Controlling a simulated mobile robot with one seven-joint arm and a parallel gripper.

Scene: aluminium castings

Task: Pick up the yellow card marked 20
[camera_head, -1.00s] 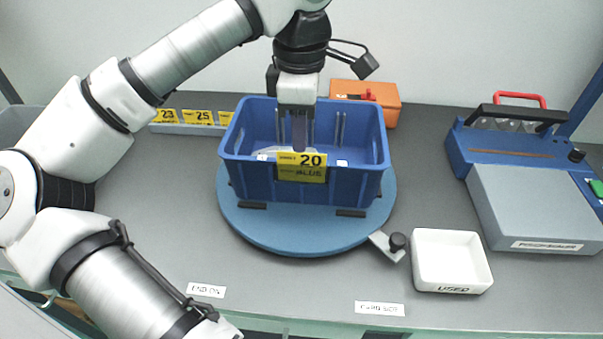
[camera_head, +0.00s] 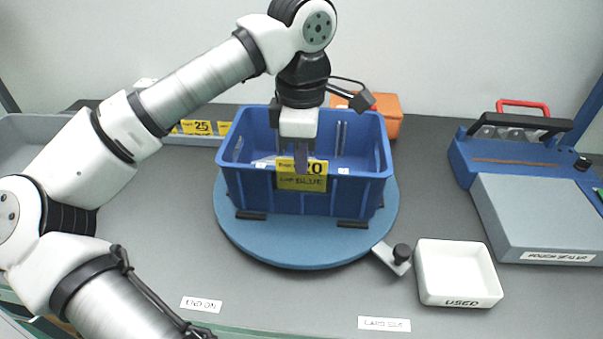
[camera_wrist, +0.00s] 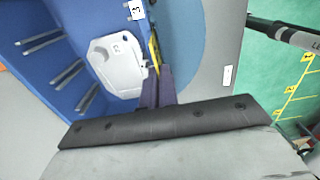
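In the wrist view the card (camera_wrist: 153,52) shows almost edge-on. My gripper (camera_head: 301,163) is pointing down at the card's top edge; a dark finger covers part of the number. In the wrist view my two fingers (camera_wrist: 158,80) are close together at the card, one on each side of its edge. I cannot tell whether they press on it.
The bin stands on a round blue turntable (camera_head: 290,255) with a stop knob at front right. A white tray marked USED (camera_head: 458,273) and a pouch sealer (camera_head: 540,215) are at the right. More yellow cards (camera_head: 196,127) stand in a rack behind left.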

